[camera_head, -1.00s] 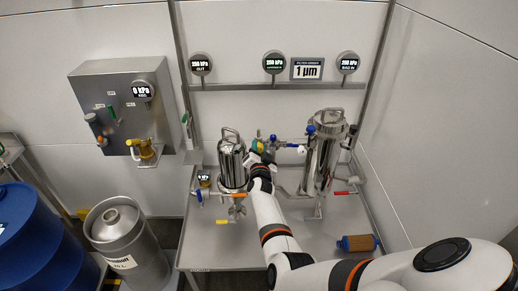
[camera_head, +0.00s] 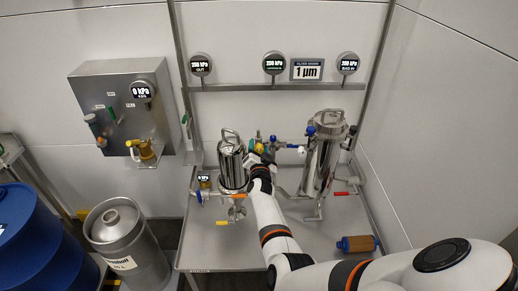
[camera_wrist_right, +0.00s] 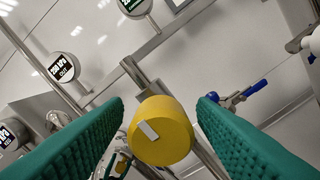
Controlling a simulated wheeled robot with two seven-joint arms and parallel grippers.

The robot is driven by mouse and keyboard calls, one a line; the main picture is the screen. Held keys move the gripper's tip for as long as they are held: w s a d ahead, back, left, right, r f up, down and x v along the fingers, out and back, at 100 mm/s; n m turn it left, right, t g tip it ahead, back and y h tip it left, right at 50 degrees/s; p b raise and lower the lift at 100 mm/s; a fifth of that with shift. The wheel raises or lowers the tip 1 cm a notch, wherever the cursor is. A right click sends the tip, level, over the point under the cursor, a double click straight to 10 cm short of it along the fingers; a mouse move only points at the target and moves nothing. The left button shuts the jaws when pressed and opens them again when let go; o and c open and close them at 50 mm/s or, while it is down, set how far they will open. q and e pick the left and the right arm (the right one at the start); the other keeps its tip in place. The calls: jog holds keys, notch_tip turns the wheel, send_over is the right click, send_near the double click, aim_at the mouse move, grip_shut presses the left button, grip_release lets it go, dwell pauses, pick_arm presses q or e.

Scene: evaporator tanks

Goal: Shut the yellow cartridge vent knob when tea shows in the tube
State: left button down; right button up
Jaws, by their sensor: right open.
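The yellow knob (camera_wrist_right: 160,130), with a pale mark on its face, sits between the green padded fingers of my right gripper (camera_wrist_right: 158,128) in the right wrist view. Gaps show on both sides, so the open fingers are around it but apart from it. In the head view my right gripper (camera_head: 254,158) is beside the upper part of the left steel housing (camera_head: 232,168), and I cannot make out the knob clearly there. I cannot make out a tube or any tea in it. My left gripper is out of view.
A taller steel housing (camera_head: 323,150) stands to the right on the steel table (camera_head: 235,255). A blue-handled valve (camera_wrist_right: 250,90) is close to the right finger.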

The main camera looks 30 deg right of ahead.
jog(key=shift+s+a+p, duration=0.25)
jog(key=shift+s+p, duration=0.15)
jog(key=p+v, duration=0.6)
jog(key=v, duration=0.5)
jog(key=shift+p, duration=0.4)
jog(key=shift+d, duration=0.1)
